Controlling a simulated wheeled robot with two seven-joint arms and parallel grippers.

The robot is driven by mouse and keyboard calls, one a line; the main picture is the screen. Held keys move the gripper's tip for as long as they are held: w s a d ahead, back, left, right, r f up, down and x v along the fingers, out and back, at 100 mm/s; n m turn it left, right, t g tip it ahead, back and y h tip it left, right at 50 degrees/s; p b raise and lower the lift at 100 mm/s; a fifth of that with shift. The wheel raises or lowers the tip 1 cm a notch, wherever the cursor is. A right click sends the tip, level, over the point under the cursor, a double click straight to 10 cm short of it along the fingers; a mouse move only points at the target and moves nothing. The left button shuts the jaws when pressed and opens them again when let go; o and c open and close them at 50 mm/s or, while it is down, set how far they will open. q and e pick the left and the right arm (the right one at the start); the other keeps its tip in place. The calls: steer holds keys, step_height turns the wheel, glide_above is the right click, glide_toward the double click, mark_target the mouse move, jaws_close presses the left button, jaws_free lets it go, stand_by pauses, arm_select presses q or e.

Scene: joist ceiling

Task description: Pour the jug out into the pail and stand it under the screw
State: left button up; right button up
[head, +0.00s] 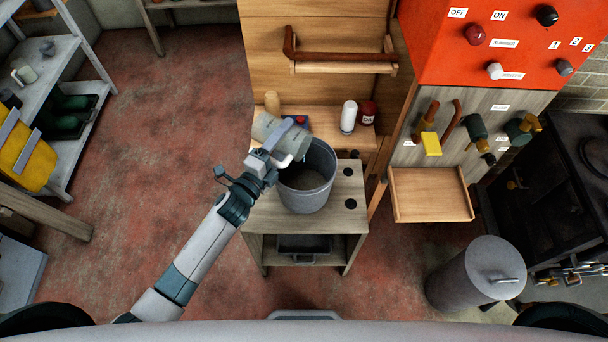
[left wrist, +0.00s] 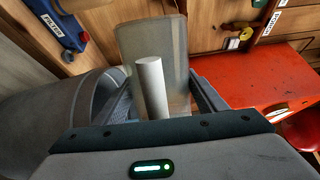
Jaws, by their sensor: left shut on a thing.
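My left gripper (head: 268,158) is shut on the jug's handle, a pale round bar (left wrist: 152,88) between its fingers in the left wrist view. The jug (head: 267,127) is pale grey-green and looks tilted in the head view, at the back left rim of the pail. Its body also shows in the left wrist view (left wrist: 176,62). The grey pail (head: 306,200) stands upright on a small grey wooden stand (head: 348,222); its wall fills the left of the left wrist view (left wrist: 40,118). I cannot see any liquid flowing. I cannot clearly pick out the screw. My right gripper is out of view.
Behind the pail, a white bottle (head: 348,117), a red can (head: 367,111) and a wooden peg (head: 272,102) stand on a wooden ledge. A wooden tray (head: 432,196) and a lidded grey bin (head: 470,280) are at right. The red floor (head: 150,130) at left is open.

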arm_select(q)
steer(key=shift+s+d+r+m, duration=0.1)
steer(key=shift+r+m, duration=0.05)
steer(key=shift+m, duration=0.25)
stand_by(0.5)
steer(key=shift+r+n+p, duration=0.1)
steer(key=shift+n+p, duration=0.25)
steer(key=shift+n, duration=0.25)
steer(key=shift+w+a+n, duration=0.15)
steer(key=shift+a+n, duration=0.1)
steer(key=shift+n, duration=0.35)
steer(key=shift+w+a+n, duration=0.15)
steer(key=shift+a+n, duration=0.05)
steer(key=shift+n, duration=0.4)
steer(key=shift+p, duration=0.35)
